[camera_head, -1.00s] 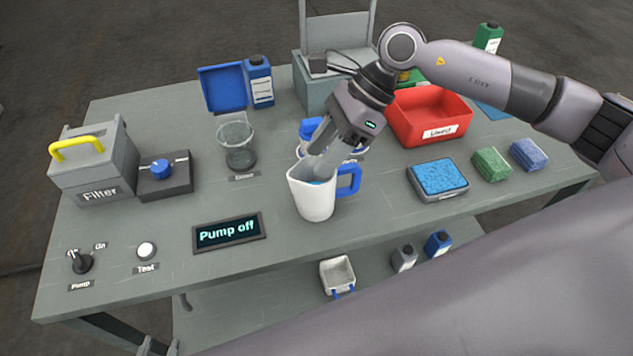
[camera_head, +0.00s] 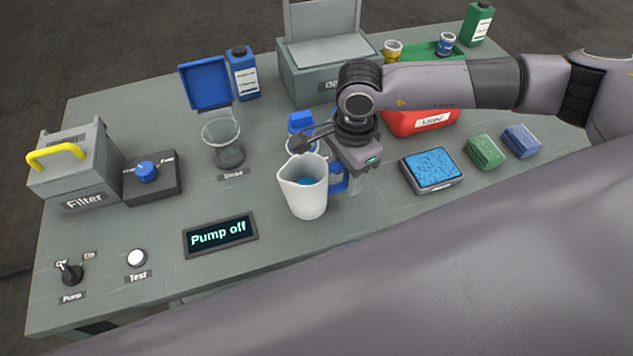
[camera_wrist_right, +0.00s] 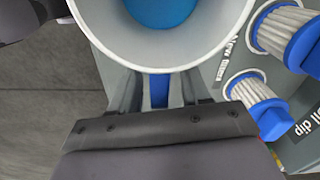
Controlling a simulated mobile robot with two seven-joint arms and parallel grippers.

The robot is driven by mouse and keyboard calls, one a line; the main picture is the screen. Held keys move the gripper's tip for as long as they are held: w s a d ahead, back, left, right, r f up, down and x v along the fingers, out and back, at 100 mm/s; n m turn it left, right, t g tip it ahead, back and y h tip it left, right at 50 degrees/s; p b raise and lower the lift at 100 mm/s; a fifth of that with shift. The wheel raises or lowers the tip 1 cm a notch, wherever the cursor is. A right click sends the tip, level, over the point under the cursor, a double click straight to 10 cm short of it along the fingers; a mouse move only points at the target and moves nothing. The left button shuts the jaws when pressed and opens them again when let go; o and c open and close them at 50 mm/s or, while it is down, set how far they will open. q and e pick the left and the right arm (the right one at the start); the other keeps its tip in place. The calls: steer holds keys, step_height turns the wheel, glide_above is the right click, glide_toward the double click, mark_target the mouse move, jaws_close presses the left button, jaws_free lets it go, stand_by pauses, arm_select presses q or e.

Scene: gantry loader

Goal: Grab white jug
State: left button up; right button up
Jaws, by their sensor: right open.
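The white jug (camera_head: 304,200) stands upright on the grey table, with blue liquid inside and a blue handle (camera_head: 338,183) on its right side. My right gripper (camera_head: 349,185) points down at the handle. In the right wrist view the jug (camera_wrist_right: 200,55) fills the top, and the blue handle (camera_wrist_right: 159,92) lies between the two open fingers of the gripper (camera_wrist_right: 160,90). A visible gap stays on each side of the handle. The finger tips are partly hidden in the head view. My left gripper is not in view.
A glass beaker (camera_head: 224,145) stands left of the jug, and a "Pump off" display (camera_head: 220,235) lies in front. Right are a blue-topped tray (camera_head: 431,168) and green (camera_head: 485,151) and blue (camera_head: 521,141) sponges. White-and-blue filters (camera_wrist_right: 285,30) stand close by.

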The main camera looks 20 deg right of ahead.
steer(key=shift+f, duration=0.45)
jaws_close()
steer(key=shift+r, duration=0.1)
